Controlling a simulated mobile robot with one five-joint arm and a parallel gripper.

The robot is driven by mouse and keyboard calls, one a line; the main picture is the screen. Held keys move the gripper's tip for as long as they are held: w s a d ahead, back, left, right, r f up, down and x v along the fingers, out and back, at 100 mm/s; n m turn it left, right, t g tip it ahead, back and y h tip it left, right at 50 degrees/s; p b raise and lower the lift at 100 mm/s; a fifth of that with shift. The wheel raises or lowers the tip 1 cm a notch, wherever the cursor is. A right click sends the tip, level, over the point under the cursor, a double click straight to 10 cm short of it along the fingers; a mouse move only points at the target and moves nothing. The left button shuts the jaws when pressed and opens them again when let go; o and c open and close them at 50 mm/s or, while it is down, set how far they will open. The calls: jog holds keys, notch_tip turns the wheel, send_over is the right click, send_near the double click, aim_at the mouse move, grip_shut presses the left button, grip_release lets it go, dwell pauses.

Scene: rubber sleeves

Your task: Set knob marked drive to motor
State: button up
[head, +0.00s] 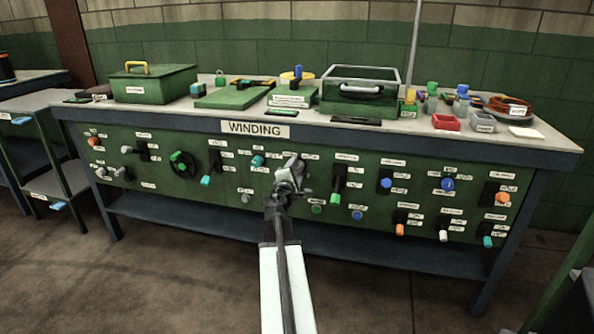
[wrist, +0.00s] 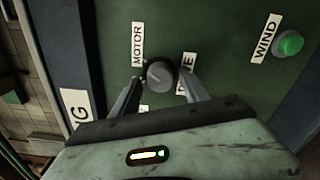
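In the wrist view, a round grey knob (wrist: 161,75) on a dark base sits on the green panel. A "MOTOR" label (wrist: 138,45) is above left of the knob. My gripper (wrist: 160,80) has one finger on each side of the knob, with small gaps seeming to show; I cannot tell how deep the fingertips are. The knob's pointer direction is unclear. In the head view, my gripper (head: 290,170) is at the panel's middle and hides the knob.
The green panel (head: 220,192) carries several other knobs and levers close by. A green button (wrist: 289,43) marked "WIND" is at the wrist view's right. The bench top (head: 400,135) above holds boxes and tools. The floor in front is clear.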

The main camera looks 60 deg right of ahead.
jog(key=shift+s, duration=0.1)
jog(key=shift+s+a, duration=0.15)
jog(key=shift+a, duration=0.15)
jog(key=v, duration=0.7)
dwell(0.5)
